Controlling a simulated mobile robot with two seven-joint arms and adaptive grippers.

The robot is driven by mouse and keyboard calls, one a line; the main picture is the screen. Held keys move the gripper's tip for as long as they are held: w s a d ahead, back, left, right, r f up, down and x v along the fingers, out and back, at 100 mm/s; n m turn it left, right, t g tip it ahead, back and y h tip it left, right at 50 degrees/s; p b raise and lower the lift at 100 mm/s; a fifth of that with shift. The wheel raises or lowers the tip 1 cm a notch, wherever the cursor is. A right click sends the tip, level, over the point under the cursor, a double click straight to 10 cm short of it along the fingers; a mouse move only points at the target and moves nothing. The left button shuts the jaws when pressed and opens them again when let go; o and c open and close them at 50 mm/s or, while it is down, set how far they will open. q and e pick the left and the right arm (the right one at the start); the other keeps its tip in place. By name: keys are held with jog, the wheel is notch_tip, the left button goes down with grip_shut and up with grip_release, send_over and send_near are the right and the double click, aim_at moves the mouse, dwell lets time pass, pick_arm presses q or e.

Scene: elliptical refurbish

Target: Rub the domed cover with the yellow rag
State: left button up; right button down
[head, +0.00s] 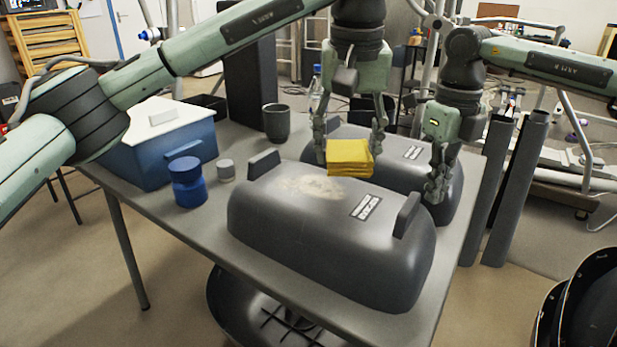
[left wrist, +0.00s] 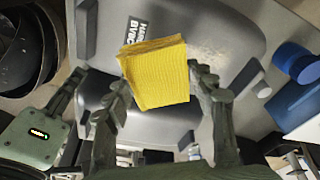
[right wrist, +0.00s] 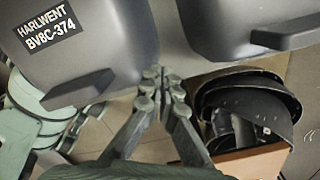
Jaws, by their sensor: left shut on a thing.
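Two dark grey domed covers lie on the table. The front cover (head: 310,235) has a pale dusty patch (head: 298,188) on top, a white label and two end handles. The rear cover (head: 400,165) lies behind it, partly hidden by my grippers. My left gripper (head: 349,145) is shut on a folded yellow rag (head: 350,160), held near the front cover's back edge; I cannot tell whether it touches. The left wrist view shows the rag (left wrist: 158,75) between the fingers, beside the dusty patch (left wrist: 207,55). My right gripper (head: 436,192) is shut and empty beside the rear cover's right end.
A blue box with a white lid (head: 160,145), a blue jar (head: 187,183), a small grey cylinder (head: 226,170) and a dark cup (head: 276,122) stand on the table's left. Upright dark tubes (head: 515,185) stand beyond its right edge. Black bowls (right wrist: 248,105) lie in a box off the table.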

aim_at(281, 175)
pick_arm(q)
jog(key=shift+w+d+r, duration=0.1)
jog(key=shift+d+r, duration=0.05)
jog(key=shift+r, duration=0.25)
jog(key=shift+w+f, duration=0.1)
jog(key=shift+f, duration=2.8)
jog(key=shift+f, duration=1)
jog(key=shift+w+a+r, duration=0.1)
jog(key=shift+w+a, duration=0.3)
jog(key=shift+a, duration=0.3)
jog(key=shift+w+a, duration=0.35)
jog(key=shift+a, duration=0.35)
jog(key=shift+w+a, duration=0.9)
jog(key=shift+a, duration=0.65)
jog(key=shift+w+a, duration=0.9)
jog(key=shift+a, duration=0.7)
jog(key=shift+w+a, duration=0.9)
jog(key=shift+a, duration=0.65)
jog(key=shift+f, duration=0.2)
jog(key=shift+s+d, duration=0.1)
jog(key=shift+d, duration=0.05)
